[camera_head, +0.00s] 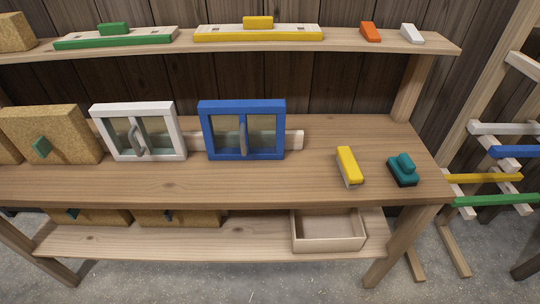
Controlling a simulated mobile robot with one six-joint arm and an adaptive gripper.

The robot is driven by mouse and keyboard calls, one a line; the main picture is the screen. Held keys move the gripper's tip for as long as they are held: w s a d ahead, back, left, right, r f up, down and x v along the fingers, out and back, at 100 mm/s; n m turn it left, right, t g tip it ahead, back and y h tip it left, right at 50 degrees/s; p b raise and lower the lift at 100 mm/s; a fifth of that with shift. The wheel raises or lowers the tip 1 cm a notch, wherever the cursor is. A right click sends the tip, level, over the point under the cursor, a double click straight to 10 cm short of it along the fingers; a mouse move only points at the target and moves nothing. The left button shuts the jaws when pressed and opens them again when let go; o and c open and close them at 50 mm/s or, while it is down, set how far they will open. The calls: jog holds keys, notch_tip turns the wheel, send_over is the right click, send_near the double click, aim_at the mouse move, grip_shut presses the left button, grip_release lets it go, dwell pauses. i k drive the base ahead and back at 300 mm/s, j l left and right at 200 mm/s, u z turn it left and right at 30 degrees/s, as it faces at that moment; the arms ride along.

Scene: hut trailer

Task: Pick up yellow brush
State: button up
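A yellow brush (348,165) lies on the wooden workbench (240,186), right of the blue framed box. Its yellow top faces up and a pale lower part shows at its near end. It stands apart from the things around it. My gripper is not in view.
A teal block-like object (402,170) sits right of the brush. A blue framed box (243,154) and a white one (138,155) stand to the left. A shelf (350,44) runs above the bench. An open box (330,246) sits below. The bench front is clear.

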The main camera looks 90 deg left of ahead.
aim_at(352, 174)
jog(key=u, duration=2.3)
jog(key=i+u, duration=0.25)
jog(key=i, duration=1.2)
